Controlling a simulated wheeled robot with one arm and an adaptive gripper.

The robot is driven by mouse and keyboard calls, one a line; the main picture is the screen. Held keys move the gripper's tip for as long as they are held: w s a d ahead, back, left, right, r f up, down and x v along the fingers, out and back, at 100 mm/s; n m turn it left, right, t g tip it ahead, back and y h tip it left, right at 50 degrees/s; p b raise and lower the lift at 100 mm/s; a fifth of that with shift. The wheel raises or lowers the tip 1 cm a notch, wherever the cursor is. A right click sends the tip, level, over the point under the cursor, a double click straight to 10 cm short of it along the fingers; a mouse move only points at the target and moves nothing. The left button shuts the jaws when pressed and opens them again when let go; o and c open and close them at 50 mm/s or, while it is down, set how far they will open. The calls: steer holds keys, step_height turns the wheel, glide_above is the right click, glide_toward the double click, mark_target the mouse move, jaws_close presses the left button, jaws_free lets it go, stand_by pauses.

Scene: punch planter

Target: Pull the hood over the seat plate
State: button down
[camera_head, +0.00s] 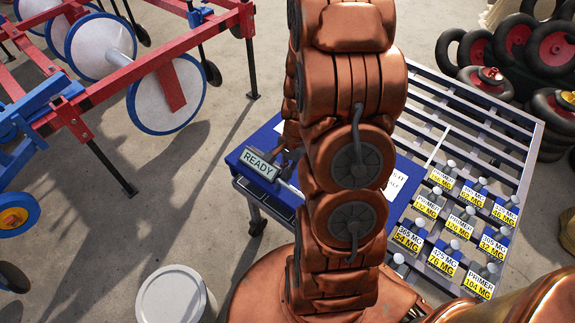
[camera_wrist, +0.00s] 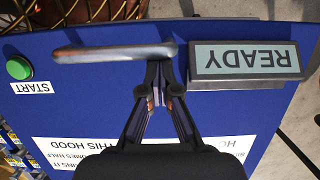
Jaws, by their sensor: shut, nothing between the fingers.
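In the wrist view a blue panel (camera_wrist: 235,112) fills most of the picture. A white label (camera_wrist: 85,150) on it, upside down, ends in "THIS HOOD"; which part is the hood itself I cannot tell. A grey rounded bar (camera_wrist: 100,53) lies across the panel's far part. My gripper (camera_wrist: 160,66) is shut and empty, its fingertips at the bar's right end; whether they touch it I cannot tell. In the head view my gripper (camera_head: 291,153) is partly behind my arm, beside the blue unit (camera_head: 265,138). I cannot make out the seat plate.
A READY display (camera_wrist: 246,60) stands right of my fingertips; it also shows in the head view (camera_head: 259,165). A green START button (camera_wrist: 19,68) is at the left. Several labelled weights (camera_head: 445,180) stand on a slatted rack (camera_head: 425,84).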

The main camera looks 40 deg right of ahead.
mark_target(295, 177)
steer(key=shift+s+a, duration=0.15)
steer(key=shift+a, duration=0.3)
steer(key=shift+a, duration=0.1)
steer(key=d, duration=0.2)
steer(key=w+d, duration=0.1)
steer(key=d, duration=0.2)
steer(key=shift+f, duration=0.2)
steer(key=v, duration=0.9)
steer(key=shift+r, duration=0.35)
